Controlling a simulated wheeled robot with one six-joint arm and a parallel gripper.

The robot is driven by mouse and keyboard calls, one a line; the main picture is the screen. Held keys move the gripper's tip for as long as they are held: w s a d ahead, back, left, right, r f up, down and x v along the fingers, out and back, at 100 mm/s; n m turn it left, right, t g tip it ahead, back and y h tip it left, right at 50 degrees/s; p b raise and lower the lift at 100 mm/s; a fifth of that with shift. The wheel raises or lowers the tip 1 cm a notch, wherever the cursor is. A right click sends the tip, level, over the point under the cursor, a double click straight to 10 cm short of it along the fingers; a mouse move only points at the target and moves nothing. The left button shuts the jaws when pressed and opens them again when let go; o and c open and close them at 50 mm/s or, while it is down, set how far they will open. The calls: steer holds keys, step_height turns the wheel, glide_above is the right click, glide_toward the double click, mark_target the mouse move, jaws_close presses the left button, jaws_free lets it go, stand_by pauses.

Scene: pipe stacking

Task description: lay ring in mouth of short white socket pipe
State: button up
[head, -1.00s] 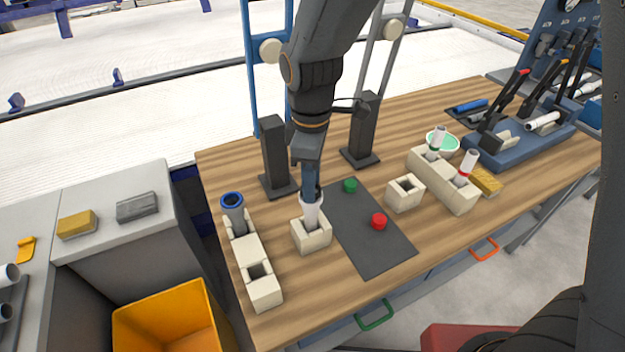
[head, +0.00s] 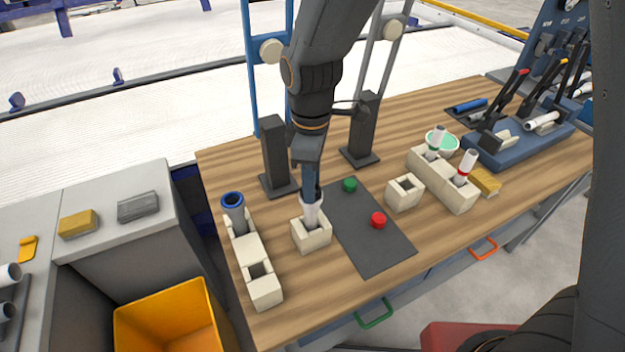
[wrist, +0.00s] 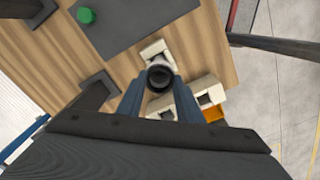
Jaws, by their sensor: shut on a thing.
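The short white socket pipe (head: 312,212) stands upright in a single cream block (head: 313,240) on the wooden table. My gripper (head: 312,192) points down right over its mouth. In the wrist view a black ring (wrist: 160,78) sits between the two blue fingers of my gripper (wrist: 160,86), which are shut on it. The ring lies over the pipe mouth in that view and hides most of it. I cannot tell whether the ring touches the mouth. In the head view the fingers hide the ring.
A dark mat (head: 370,235) with a red cap (head: 379,220) and a green cap (head: 350,185) lies to the right. A grey pipe with a blue rim (head: 234,212) stands in a cream block at left. Dark posts (head: 275,155) stand behind. An empty cream block (head: 404,192) sits further right.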

steer(key=shift+f, duration=0.25)
stand_by(0.7)
steer(key=o, duration=1.6)
steer(key=shift+r, duration=0.15)
step_height(320, 180, up, 7)
steer(key=p, duration=0.5)
stand_by(0.6)
steer(key=d+f+m+b, duration=0.3)
steer(key=d+m+b, duration=0.1)
steer(key=d, duration=0.4)
steer(key=s+d+f+m+t+b, duration=0.1)
steer(key=d+f+m+b, duration=0.2)
steer(key=d+m, duration=0.4)
steer(key=s+d+f+m+b, duration=0.1)
steer(key=d+f+m+b, duration=0.2)
steer(key=d, duration=0.6)
steer(key=m+b, duration=0.1)
steer(key=m, duration=0.1)
steer(key=shift+s+f+m+b, duration=0.25)
steer(key=shift+f+m+b, duration=0.05)
steer(key=shift+f+m, duration=0.1)
